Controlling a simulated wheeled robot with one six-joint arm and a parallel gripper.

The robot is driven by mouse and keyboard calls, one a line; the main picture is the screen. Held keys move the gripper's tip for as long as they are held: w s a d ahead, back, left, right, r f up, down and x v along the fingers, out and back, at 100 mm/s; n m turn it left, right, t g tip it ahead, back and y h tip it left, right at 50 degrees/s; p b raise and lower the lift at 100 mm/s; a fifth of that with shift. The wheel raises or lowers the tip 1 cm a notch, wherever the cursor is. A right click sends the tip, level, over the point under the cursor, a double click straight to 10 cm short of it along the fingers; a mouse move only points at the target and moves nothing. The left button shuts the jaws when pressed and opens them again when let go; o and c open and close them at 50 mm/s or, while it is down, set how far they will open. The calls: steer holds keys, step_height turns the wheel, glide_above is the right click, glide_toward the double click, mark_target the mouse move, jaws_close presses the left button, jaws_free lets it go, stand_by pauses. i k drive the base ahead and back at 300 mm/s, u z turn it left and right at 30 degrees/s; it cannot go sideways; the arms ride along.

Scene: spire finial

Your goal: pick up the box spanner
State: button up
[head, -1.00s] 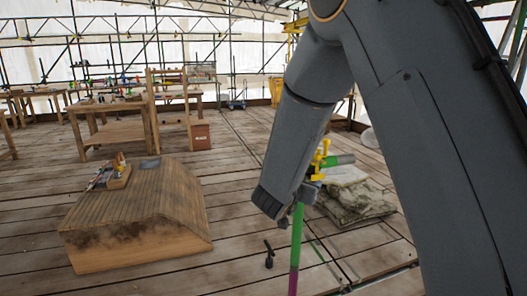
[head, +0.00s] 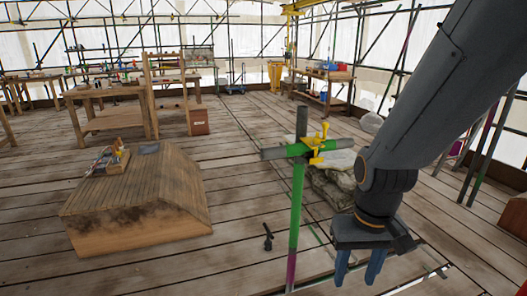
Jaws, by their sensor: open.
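My gripper (head: 358,265) hangs at the lower right of the head view. Its two blue fingers point down, apart, with nothing between them. A small dark tool (head: 267,238) stands on the plank floor left of the green post, with a thin bar leaning from its top. It may be the box spanner, but it is too small to be sure. My gripper is well to the right of it, with the post's line between them. Small tools (head: 110,160) also lie in a wooden holder on the low sloped block; I cannot tell their kinds.
A green and purple post (head: 296,215) with a yellow clamp (head: 318,145) and crossbar stands between gripper and dark tool. Stacked grey sacks (head: 335,185) lie behind it. The sloped wooden block (head: 140,210) is at left. Benches (head: 110,115) stand farther back. Floor between is mostly clear.

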mark_target(268, 243)
steer(key=z, duration=0.45)
steer(key=k, duration=1)
steer(key=u, duration=0.9)
steer(key=i, duration=0.8)
steer(key=u, duration=1)
steer(key=i, duration=1.6)
steer(key=z, duration=0.65)
steer(key=i, duration=1.25)
steer(key=z, duration=1.25)
steer(key=i, duration=0.3)
steer(key=z, duration=0.2)
